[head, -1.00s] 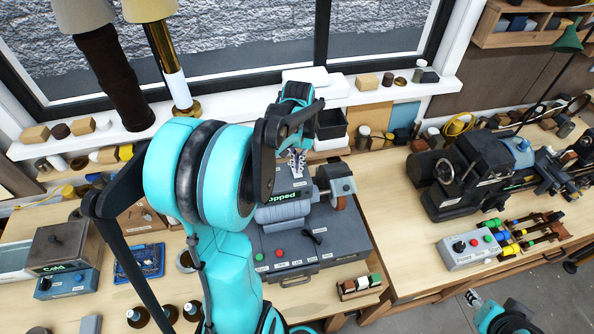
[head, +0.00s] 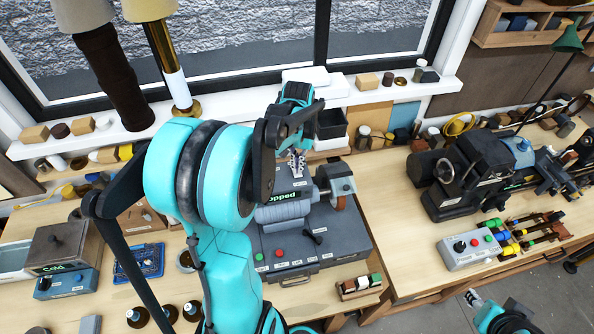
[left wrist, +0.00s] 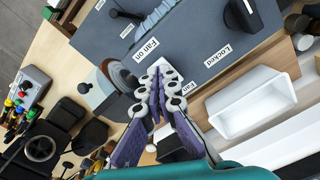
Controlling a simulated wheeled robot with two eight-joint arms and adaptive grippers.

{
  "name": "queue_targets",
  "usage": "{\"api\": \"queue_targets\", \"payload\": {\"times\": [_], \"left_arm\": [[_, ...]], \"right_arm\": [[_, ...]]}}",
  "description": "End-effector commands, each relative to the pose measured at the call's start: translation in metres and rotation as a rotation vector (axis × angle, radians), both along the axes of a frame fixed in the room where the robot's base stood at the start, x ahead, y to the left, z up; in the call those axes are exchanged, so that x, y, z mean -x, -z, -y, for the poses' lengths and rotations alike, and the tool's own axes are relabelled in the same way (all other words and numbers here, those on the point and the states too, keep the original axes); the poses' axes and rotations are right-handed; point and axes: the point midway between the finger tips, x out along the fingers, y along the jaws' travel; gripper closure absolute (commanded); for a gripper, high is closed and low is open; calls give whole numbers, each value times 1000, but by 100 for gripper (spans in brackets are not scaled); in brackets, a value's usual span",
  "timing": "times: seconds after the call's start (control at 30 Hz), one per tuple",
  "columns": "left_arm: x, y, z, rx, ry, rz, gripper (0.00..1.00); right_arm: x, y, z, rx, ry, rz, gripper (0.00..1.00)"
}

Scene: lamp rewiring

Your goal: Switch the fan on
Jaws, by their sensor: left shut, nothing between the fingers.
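A grey-blue machine box (head: 345,243) stands on the bench in the head view. In the left wrist view its top (left wrist: 195,30) carries a "Fan on" label (left wrist: 146,48) and a second, partly covered label (left wrist: 190,87). A small white patch (left wrist: 172,74) lies between these labels, partly behind my fingertips. I cannot make out a fan switch lever there. My left gripper (head: 297,165) is shut and empty over the rear of the box; its fingertips (left wrist: 160,78) are close to the white patch. Contact is unclear. My right gripper (head: 473,297) shows only partly at bottom right.
A brown wheel under a grey guard (head: 340,188) stands beside the left gripper. A black lever (head: 315,235) and red button (head: 279,253) are at the front. A white tray (left wrist: 253,102) lies close by in the wrist view. A dark lathe-like machine (head: 465,170) is at right.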

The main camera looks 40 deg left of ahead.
Motion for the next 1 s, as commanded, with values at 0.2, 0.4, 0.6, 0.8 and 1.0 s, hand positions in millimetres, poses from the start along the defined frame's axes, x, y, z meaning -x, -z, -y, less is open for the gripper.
{"api": "queue_targets", "payload": {"times": [0.2, 0.4, 0.6, 0.8, 1.0], "left_arm": [[0, 4, 0, 0, 0, 0, 100], [0, 7, 0, 0, 0, 0, 100], [0, 10, 0, 0, 0, 0, 100], [0, 13, 0, 0, 0, 0, 100], [0, 16, 0, 0, 0, 0, 100]], "right_arm": [[0, 4, 0, 0, 0, 0, 60], [0, 6, 0, 0, 0, 0, 60], [0, 9, 0, 0, 0, 0, 60], [0, 11, 0, 0, 0, 0, 60], [0, 14, 0, 0, 0, 0, 60]]}}
